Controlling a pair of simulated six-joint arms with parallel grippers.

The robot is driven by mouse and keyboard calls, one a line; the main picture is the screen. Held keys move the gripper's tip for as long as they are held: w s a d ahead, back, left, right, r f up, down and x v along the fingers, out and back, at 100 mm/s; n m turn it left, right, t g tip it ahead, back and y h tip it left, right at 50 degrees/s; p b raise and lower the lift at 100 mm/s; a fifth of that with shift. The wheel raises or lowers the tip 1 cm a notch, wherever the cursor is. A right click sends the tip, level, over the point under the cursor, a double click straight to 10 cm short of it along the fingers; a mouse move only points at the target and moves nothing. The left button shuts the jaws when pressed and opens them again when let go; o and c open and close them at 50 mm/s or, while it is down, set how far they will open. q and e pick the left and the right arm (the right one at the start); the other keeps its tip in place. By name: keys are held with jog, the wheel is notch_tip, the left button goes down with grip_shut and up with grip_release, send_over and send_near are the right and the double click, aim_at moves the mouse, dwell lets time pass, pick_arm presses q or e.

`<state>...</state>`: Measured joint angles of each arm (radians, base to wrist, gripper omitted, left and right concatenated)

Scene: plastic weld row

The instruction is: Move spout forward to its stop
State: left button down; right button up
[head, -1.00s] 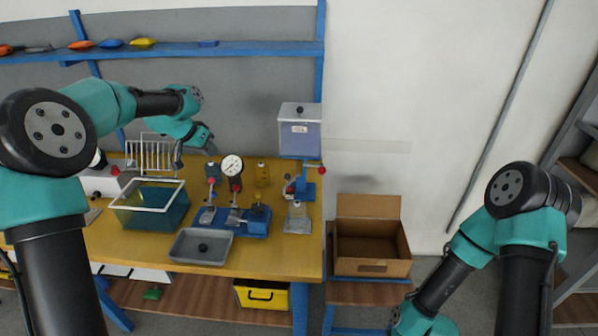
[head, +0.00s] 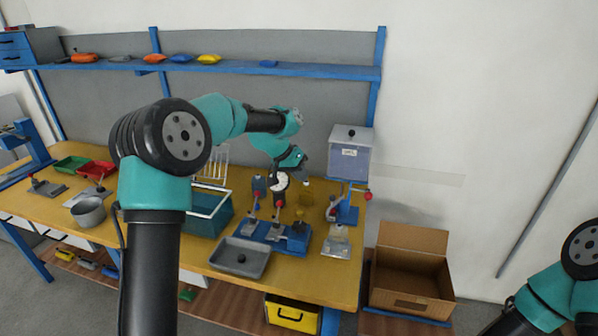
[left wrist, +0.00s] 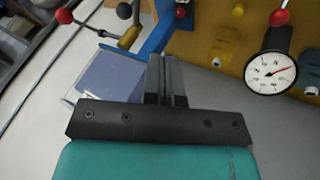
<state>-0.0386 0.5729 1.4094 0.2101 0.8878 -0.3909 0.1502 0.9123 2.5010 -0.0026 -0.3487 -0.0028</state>
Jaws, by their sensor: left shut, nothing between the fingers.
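My left gripper (head: 301,164) is above the back of the bench, between the dial gauge (head: 279,182) and the blue dispenser stand (head: 346,211). In the left wrist view its fingers (left wrist: 166,82) are shut with nothing between them. Near them are the blue stand (left wrist: 157,36), a brass-coloured piece (left wrist: 130,38) that may be the spout, and levers with red knobs (left wrist: 65,16). I cannot tell for sure which part is the spout. The fingers do not visibly grip any of these. My right gripper is out of view.
The grey hopper box (head: 350,152) tops the stand. A blue clamp fixture (head: 276,236), a grey tray (head: 240,257) and a teal bin (head: 207,219) are on the yellow bench. An open cardboard box (head: 412,270) stands at the right. The dial gauge shows at the wrist view's right (left wrist: 270,72).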

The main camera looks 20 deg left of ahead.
aim_at(337, 201)
pick_arm(q)
jog(key=w+d+f, duration=0.1)
jog(key=d+f, duration=0.5)
jog(key=d, duration=0.1)
jog(key=shift+d, duration=0.1)
dwell(0.4)
